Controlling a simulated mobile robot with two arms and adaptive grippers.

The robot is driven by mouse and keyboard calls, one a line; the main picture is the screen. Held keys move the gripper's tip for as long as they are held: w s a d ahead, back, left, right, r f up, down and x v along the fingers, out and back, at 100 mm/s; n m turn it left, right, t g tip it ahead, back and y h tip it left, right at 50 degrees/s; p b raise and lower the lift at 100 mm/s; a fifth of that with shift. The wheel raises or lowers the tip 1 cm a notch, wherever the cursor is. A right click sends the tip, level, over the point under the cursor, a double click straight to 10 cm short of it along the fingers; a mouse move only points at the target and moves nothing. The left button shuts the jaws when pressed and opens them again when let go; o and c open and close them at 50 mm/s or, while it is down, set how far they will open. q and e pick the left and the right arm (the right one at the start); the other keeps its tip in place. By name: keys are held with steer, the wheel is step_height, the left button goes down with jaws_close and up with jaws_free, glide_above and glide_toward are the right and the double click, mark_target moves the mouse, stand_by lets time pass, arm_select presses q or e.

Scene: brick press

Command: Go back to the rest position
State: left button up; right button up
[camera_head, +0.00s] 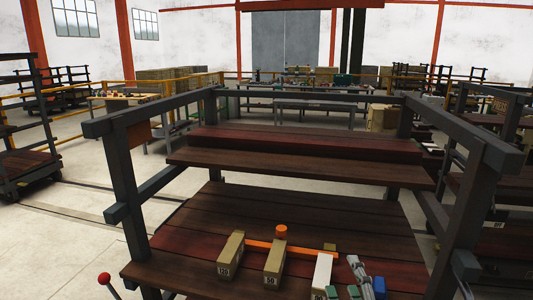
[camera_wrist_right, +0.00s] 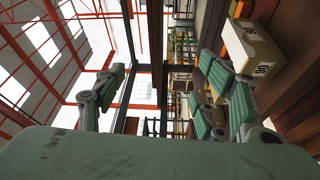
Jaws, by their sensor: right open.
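My right gripper (camera_head: 346,288) is at the bottom right of the head view, by the front of the lower wooden shelf. In the right wrist view its green-padded fingers (camera_wrist_right: 160,92) are spread wide with nothing between them. A pale brick (camera_head: 322,272) lies on the shelf just left of the gripper, apart from it as far as I can tell. A numbered brick (camera_wrist_right: 252,48) shows beside the fingers in the wrist view. Two tan numbered bricks, one at the left (camera_head: 231,255) and one in the middle (camera_head: 273,262), lie further left. My left gripper is out of view.
The bricks lie on a dark cart (camera_head: 300,205) with wooden shelves and grey posts. An orange bar with a round orange end (camera_head: 281,232) lies among the bricks. A red-knobbed lever (camera_head: 104,278) stands at the lower left. Bare floor (camera_head: 75,232) lies left of the cart.

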steer(key=s+d+f+m+g+h, duration=0.4)
steer(key=s+f+m+g, duration=0.55)
steer(key=f, duration=0.65)
steer(key=s+f+m+g+y, duration=0.1)
steer(key=s+f+m+g, duration=0.15)
steer(key=s, duration=0.35)
steer(key=s+a+f+m+g+y, duration=0.1)
steer(key=s+f+m, duration=0.1)
steer(key=s+f, duration=0.3)
steer(key=s+f+m+g+y, duration=0.1)
steer(key=s+f+m+g, duration=0.1)
steer(key=s, duration=0.5)
step_height(320, 180, down, 25)
steer(key=s+g, duration=0.1)
steer(key=s, duration=0.1)
steer(key=s+d+f+g, duration=0.1)
steer(key=s+d+f, duration=0.1)
steer(key=s+f, duration=1.4)
steer(key=shift+s+d+n+g+h, duration=0.3)
steer(key=shift+s+d+n, duration=0.05)
steer(key=shift+d+n, duration=0.05)
